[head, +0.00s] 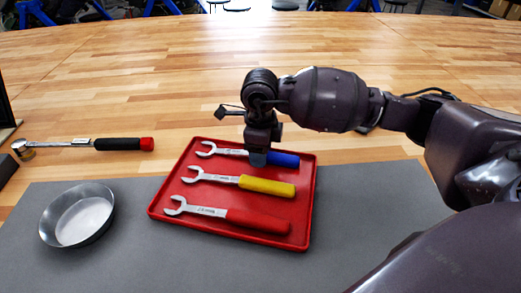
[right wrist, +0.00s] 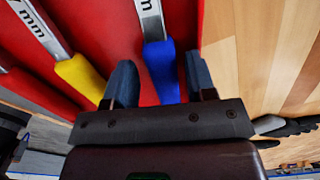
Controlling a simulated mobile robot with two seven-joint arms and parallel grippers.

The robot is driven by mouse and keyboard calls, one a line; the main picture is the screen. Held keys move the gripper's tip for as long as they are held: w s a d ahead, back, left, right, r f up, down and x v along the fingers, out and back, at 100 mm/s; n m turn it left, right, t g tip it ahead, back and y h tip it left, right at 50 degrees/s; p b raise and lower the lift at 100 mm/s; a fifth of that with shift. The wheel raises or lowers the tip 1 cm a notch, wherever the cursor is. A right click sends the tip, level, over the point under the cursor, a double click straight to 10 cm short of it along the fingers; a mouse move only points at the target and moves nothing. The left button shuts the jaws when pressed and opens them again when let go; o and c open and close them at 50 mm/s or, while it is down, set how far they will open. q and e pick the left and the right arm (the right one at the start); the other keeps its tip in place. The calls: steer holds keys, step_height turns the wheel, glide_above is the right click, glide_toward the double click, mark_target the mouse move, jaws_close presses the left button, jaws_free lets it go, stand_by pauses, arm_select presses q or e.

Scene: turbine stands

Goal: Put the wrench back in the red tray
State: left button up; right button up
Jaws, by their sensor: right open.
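The red tray (head: 157,205) lies on a grey mat and holds three wrenches side by side. The blue-handled wrench (head: 284,159) is at the far side, the yellow-handled wrench (head: 266,186) in the middle, the red-handled wrench (head: 258,220) nearest. My right gripper (head: 258,158) is over the blue-handled wrench. In the right wrist view my right gripper (right wrist: 161,80) is open, with one finger on each side of the blue handle (right wrist: 162,72). Whether the fingers touch the handle is unclear. My left gripper is not in view.
A ratchet-like tool (head: 110,144) with a black grip and red end lies on the wooden table (head: 150,60) at left. A round metal bowl (head: 78,214) stands on the grey mat (head: 140,262) left of the tray. The table beyond the tray is clear.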

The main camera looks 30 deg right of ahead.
steer(key=shift+w+d+r, duration=0.15)
steer(key=shift+w+r, duration=0.1)
steer(key=shift+r, duration=0.35)
steer(key=shift+o, duration=0.8)
steer(key=shift+r, duration=0.3)
steer(key=shift+s+r+p, duration=0.15)
steer(key=shift+r+p, duration=0.75)
steer(key=shift+r, duration=0.35)
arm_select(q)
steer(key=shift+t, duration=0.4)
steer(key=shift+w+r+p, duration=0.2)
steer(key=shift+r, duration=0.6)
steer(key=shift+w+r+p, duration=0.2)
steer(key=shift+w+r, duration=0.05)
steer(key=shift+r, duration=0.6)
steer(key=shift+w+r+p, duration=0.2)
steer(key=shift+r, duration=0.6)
arm_select(e)
steer(key=shift+r, duration=1.35)
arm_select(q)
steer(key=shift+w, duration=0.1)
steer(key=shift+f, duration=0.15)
arm_select(e)
steer(key=shift+f, duration=0.1)
